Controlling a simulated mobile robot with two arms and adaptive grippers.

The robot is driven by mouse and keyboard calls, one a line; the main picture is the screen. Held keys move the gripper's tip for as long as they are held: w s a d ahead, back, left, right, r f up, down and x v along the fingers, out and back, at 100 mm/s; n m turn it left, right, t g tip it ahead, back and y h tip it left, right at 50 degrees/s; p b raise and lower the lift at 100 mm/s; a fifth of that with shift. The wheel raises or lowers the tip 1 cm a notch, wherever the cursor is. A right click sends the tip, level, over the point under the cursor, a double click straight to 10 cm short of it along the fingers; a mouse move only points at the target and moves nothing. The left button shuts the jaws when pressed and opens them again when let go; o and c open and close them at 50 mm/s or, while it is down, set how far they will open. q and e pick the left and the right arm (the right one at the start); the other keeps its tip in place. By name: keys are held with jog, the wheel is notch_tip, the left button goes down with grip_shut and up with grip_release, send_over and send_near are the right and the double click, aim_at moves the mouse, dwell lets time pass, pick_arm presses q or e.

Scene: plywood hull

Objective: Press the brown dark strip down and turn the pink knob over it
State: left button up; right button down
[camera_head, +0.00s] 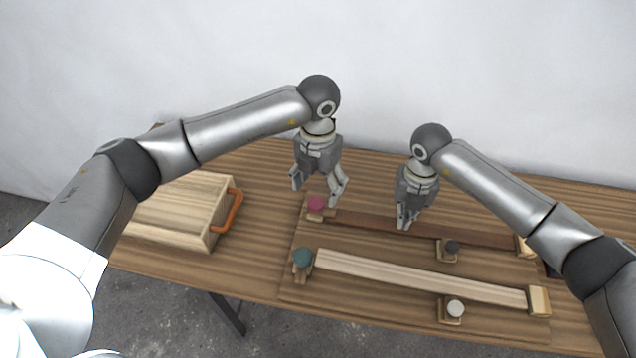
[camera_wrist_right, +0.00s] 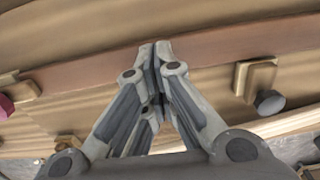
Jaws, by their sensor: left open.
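The brown dark strip (camera_head: 465,235) runs across the board; in the right wrist view the strip (camera_wrist_right: 225,45) passes behind my fingertips. The pink knob (camera_head: 316,203) sits on a small block at the strip's left end; the knob (camera_wrist_right: 5,106) also shows at the left edge of the right wrist view. My left gripper (camera_head: 316,194) is open above the pink knob, its fingers to either side in the picture. My right gripper (camera_head: 404,224) is shut, fingertips together and empty, pointing down at the strip; it also shows in the wrist view (camera_wrist_right: 156,52). I cannot tell whether it touches.
A pale strip (camera_head: 420,277) lies nearer the front, with a teal knob (camera_head: 303,259) at its left end. A dark knob (camera_head: 452,247) and a white knob (camera_head: 455,308) sit on blocks. A wooden box (camera_head: 190,205) with an orange handle (camera_head: 233,213) stands left.

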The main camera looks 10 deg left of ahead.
jog(key=shift+r+p, duration=1.45)
jog(key=shift+r, duration=1.15)
notch_tip(320, 180, up, 5)
jog(key=p, duration=0.2)
jog(key=shift+p, duration=0.4)
